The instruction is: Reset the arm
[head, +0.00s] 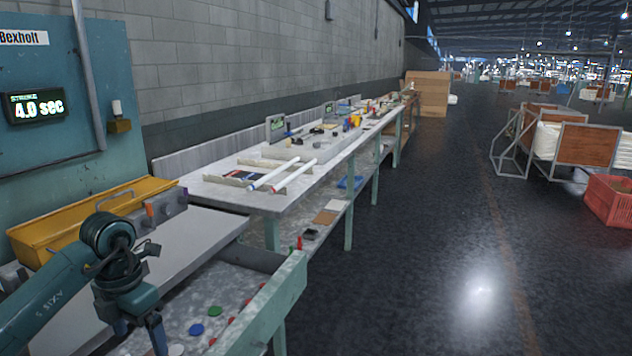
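My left arm comes in from the lower left. My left gripper (139,338) points down above the grey surface at the machine's front, near the open drawer-like tray (275,300). Its two fingers stand apart with nothing visible between them; the tips are low in the picture and partly hard to make out. My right gripper is not in view. Two white glass tubes (273,174) (294,177) lie on holders on the long bench (225,192), well beyond the gripper.
Coloured discs (196,330) lie in the tray. The dark floor at right is open; a red crate (610,200) stands far right.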

